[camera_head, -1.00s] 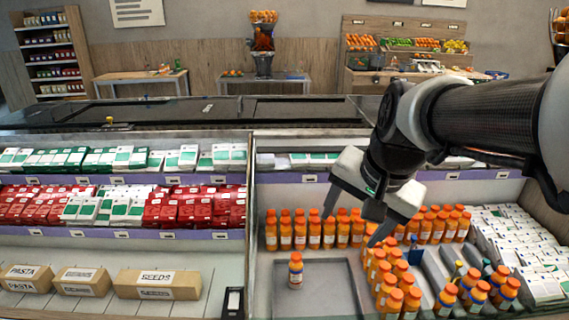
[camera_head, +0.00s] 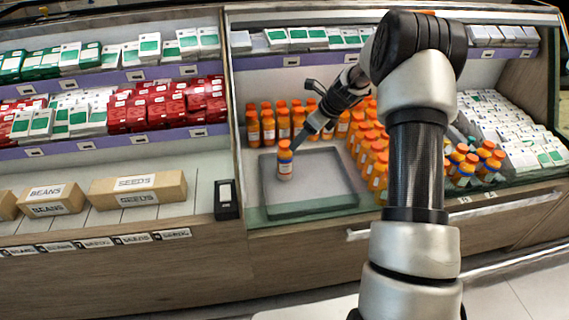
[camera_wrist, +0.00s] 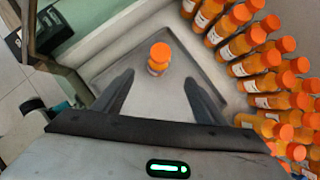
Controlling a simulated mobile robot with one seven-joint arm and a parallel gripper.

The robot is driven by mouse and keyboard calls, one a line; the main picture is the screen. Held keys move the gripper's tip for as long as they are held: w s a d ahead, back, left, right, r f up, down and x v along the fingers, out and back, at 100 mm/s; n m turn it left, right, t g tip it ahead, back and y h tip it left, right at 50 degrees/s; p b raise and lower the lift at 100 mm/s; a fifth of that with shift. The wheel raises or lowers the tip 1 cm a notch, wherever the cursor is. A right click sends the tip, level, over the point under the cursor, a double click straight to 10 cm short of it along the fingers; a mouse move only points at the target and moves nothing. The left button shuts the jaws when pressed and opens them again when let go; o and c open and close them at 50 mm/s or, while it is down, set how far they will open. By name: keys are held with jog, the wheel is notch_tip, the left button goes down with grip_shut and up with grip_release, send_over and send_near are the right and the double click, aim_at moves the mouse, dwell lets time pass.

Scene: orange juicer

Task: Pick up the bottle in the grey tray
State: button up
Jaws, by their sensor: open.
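The bottle (camera_head: 285,162), orange with an orange cap and white label, stands upright in the shallow grey tray (camera_head: 325,185), near its back left. My gripper (camera_head: 299,117) is open and empty, behind and above the bottle in the head view, with one fingertip close to the bottle's cap there. In the wrist view the bottle (camera_wrist: 159,57) stands ahead of the two spread fingers (camera_wrist: 159,78), roughly centred between them. The tray (camera_wrist: 190,62) lies beneath. I cannot tell whether a finger touches the bottle.
Several similar orange bottles (camera_wrist: 262,60) stand in rows right of the tray and behind it (camera_head: 268,122). A black device (camera_head: 227,199) is at the left on the divider. White boxes (camera_head: 510,125) fill the right side. The rest of the tray is clear.

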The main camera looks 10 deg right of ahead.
aim_at(285, 157)
jog(key=b+x, duration=0.3)
jog(key=x, duration=1.1)
jog(key=shift+a+f, duration=0.25)
jog(key=shift+c, duration=0.4)
jog(key=shift+r, duration=0.1)
jog(key=c, duration=1.3)
